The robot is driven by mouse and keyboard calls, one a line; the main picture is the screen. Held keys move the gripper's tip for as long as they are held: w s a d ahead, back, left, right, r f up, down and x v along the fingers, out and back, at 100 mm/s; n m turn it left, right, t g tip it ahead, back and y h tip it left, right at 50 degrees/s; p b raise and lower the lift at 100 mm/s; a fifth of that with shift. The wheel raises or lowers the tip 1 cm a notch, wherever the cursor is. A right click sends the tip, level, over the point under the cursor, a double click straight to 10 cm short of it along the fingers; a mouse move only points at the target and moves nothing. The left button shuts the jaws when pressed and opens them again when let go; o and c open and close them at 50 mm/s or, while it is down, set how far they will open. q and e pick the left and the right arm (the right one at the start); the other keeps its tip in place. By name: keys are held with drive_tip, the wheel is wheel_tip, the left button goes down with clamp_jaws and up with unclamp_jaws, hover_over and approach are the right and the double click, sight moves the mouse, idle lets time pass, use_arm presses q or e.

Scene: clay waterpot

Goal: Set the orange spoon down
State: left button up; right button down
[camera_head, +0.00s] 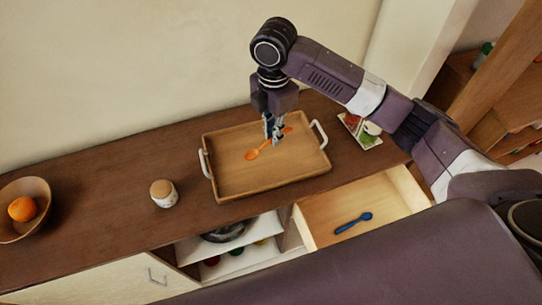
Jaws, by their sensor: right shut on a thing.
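The orange spoon (252,154) is over the wooden tray (235,186), its bowl end pointing left and its handle passing behind the fingers. My right gripper (274,141) comes down from above and is shut on the spoon's handle. I cannot tell whether the spoon touches the tray floor. The tray has white handles at its two ends and stands on the dark wooden counter. My left gripper is not in view.
An open drawer (390,220) below the counter holds a blue spoon (354,222). A small jar (163,193) and a bowl (40,193) with an orange (22,209) stand left of the tray. A small food plate (360,130) lies to its right.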

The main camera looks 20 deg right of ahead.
drive_tip(key=p, duration=0.2)
hover_over(273, 171)
wheel_tip(273, 171, down, 7)
wheel_tip(273, 171, down, 3)
drive_tip(key=shift+d, duration=0.1)
drive_tip(key=shift+f, duration=0.6)
wheel_tip(273, 171, down, 4)
drive_tip(key=shift+r+p, duration=0.25)
drive_tip(key=shift+p, duration=0.3)
drive_tip(key=shift+f, duration=0.35)
drive_tip(key=c, duration=2)
unclamp_jaws()
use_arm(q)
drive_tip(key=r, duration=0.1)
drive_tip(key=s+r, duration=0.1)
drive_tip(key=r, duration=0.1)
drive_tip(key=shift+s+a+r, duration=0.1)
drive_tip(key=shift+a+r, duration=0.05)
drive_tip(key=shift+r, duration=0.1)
